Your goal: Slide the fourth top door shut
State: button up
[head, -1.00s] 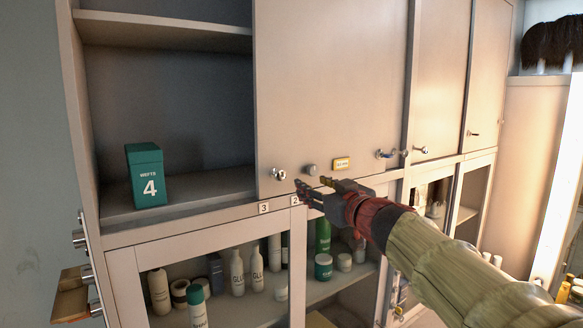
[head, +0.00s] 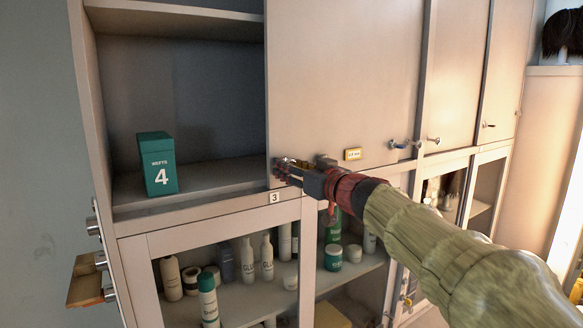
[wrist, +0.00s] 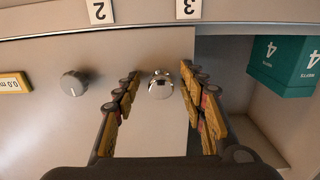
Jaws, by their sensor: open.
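The top cabinet's leftmost bay stands open, and a broad beige sliding door (head: 345,80) covers the bay to its right. In the wrist view a shiny round knob (wrist: 161,86) sits near this door's edge beside the opening. My gripper (head: 283,168) is at that lower left corner in the head view, and its fingers hide the knob there. In the wrist view my gripper (wrist: 159,76) is open, with one finger on each side of the knob. I cannot tell whether the fingers touch it.
A teal box marked 4 (head: 159,165) stands in the open bay. Tag 3 (head: 275,198) is on the rail below. Bottles fill the lower cabinet. Door handles (head: 434,140) lie to the right.

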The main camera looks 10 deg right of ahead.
jog(key=shift+w+a, duration=0.1)
jog(key=shift+a, duration=0.05)
jog(key=shift+c, duration=0.9)
grip_shut()
